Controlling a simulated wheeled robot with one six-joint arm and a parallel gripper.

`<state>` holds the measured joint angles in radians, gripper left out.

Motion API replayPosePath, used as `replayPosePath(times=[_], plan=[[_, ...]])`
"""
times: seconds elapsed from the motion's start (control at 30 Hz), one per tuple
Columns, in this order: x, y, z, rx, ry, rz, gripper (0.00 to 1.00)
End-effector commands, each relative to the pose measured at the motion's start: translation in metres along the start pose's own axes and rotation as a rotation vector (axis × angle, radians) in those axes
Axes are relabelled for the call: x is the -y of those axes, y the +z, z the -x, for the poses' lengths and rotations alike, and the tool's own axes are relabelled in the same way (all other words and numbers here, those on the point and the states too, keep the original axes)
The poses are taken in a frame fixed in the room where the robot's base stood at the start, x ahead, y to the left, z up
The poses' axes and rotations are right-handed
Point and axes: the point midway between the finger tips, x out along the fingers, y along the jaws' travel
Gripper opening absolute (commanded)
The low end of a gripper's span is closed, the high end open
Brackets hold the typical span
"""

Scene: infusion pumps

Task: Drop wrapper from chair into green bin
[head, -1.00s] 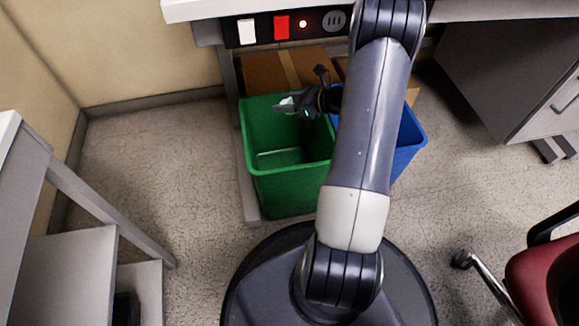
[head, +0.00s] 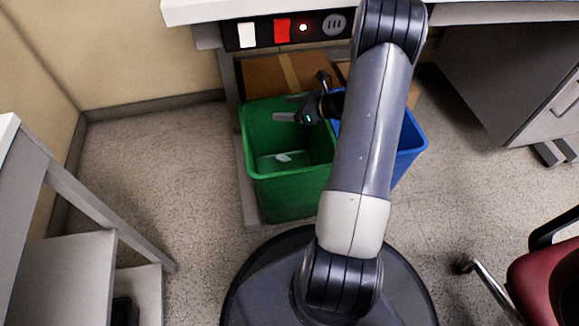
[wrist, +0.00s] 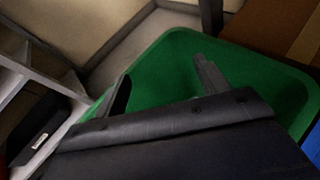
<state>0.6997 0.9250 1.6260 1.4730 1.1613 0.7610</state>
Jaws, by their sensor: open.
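The green bin (head: 290,190) stands on the floor under the front of the workbench. The wrapper (head: 284,157), a small pale piece, is inside the green bin, low down, apart from my gripper. My gripper (head: 284,108) is over the bin's opening with its fingers spread and nothing between them. In the wrist view the two open fingers (wrist: 160,84) stand against the green inside of the bin (wrist: 165,65). The wrapper does not show in the wrist view. The red chair (head: 545,285) is at the lower right, and its seat is only partly in view.
A blue bin (head: 408,145) stands right beside the green bin, partly behind my arm. Cardboard boxes (head: 270,72) are behind the bins. The bench edge (head: 240,10) is above them. A grey shelf unit (head: 75,260) is at left. Floor left of the bins is clear.

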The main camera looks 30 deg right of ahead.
Motion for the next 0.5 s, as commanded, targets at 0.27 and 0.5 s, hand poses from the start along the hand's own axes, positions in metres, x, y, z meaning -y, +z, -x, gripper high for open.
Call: replayPosePath(times=[0.27, 0.5], plan=[[0.001, 0.004, 0.054, 0.001, -0.006, -0.002, 0.7], [0.0, 0.002, 0.093, 0.001, -0.003, -0.001, 0.7]])
